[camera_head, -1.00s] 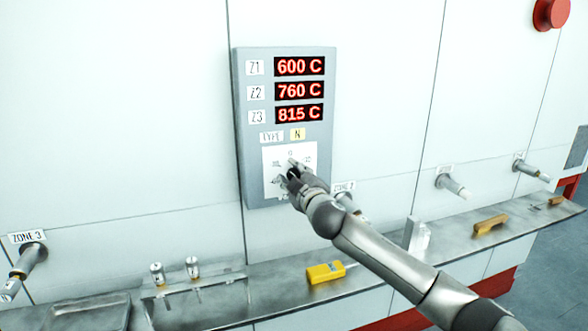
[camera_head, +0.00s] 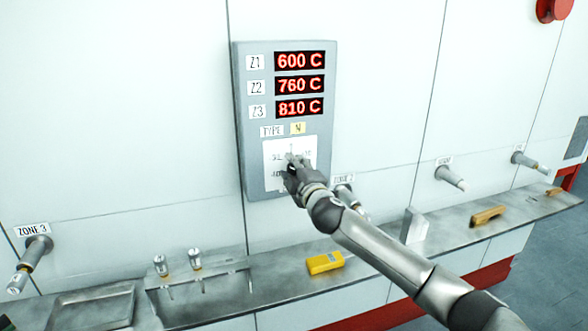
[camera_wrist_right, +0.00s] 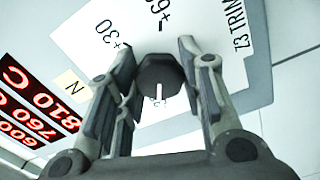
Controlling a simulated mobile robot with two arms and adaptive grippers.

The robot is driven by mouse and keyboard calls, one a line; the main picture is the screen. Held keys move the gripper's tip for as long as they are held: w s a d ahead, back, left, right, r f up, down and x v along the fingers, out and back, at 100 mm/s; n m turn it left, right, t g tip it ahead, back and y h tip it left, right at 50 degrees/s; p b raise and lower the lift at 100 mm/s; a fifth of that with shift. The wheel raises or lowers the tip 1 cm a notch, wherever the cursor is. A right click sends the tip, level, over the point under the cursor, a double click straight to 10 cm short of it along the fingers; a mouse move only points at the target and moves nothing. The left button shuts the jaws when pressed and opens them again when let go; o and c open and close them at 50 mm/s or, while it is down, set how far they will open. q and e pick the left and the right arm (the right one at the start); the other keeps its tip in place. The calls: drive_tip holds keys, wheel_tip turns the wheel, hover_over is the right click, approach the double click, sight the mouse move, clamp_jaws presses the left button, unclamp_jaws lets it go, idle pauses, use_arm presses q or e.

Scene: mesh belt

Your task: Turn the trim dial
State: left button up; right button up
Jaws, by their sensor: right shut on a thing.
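The trim dial (camera_wrist_right: 160,85) is a dark faceted knob with a white pointer line, on a white plate marked "Z3 TRIM" (camera_wrist_right: 215,45) in the right wrist view. My right gripper (camera_head: 291,165) is at this plate on the grey panel (camera_head: 284,190) in the head view and hides most of the dial. In the right wrist view my right gripper's fingers (camera_wrist_right: 163,95) stand on both sides of the dial, shut on it. The panel display (camera_head: 300,108) reads Z3 810 C, below Z1 600 C and Z2 760 C. My left gripper is not in view.
A steel ledge (camera_head: 375,262) runs below the panel. It bears a yellow device (camera_head: 325,263), a clear block (camera_head: 414,226) and a wooden-looking handle (camera_head: 488,216). Tubes stick out of the wall, one beneath the ZONE 3 label (camera_head: 33,229). A red button (camera_head: 553,9) is at upper right.

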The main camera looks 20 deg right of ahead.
drive_tip(key=o, duration=1)
drive_tip(key=shift+o, duration=0.2)
drive_tip(key=shift+s, duration=0.1)
drive_tip(key=s, duration=1.2)
drive_tip(key=shift+d, duration=0.15)
drive_tip(key=shift+w+f, duration=0.1)
